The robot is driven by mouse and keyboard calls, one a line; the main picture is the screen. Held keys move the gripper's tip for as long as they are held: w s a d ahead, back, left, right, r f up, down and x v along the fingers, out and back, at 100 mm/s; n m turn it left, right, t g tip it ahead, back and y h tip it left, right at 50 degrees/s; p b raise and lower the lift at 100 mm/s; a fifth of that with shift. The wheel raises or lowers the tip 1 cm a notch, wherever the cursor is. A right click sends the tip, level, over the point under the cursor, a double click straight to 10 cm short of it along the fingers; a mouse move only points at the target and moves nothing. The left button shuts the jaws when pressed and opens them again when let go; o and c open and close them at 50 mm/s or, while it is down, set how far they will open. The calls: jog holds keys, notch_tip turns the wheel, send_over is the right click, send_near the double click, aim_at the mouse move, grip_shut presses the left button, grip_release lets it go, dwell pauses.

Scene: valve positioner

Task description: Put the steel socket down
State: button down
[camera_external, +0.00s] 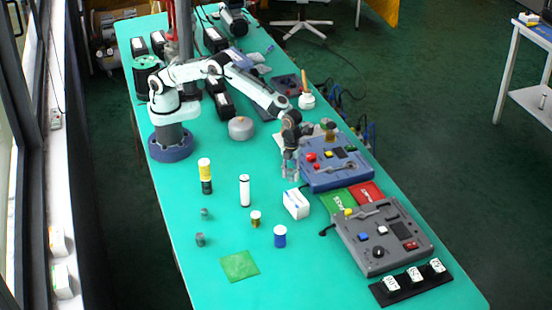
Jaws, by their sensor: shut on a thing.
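My gripper (290,171) points down beside the left edge of the blue control box (338,176). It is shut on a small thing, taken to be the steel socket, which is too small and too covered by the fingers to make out. Two small grey cylinders stand on the green table at the left: one (204,212) is smaller, and the other (200,239) is nearer the front. I cannot tell whether the fingertips are above the table or close to touching it.
A white box (296,203) stands just in front of my gripper. A green square (239,265) lies bare at the front left.

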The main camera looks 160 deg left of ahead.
aim_at(293, 192)
jog(key=shift+w+a+f, duration=0.25)
jog(key=shift+w+f, duration=0.05)
jog(key=shift+f, duration=1.7)
jog(key=shift+f, duration=0.2)
jog(key=c, duration=0.9)
grip_release()
jog(key=shift+o, duration=0.2)
jog(key=shift+r, duration=0.15)
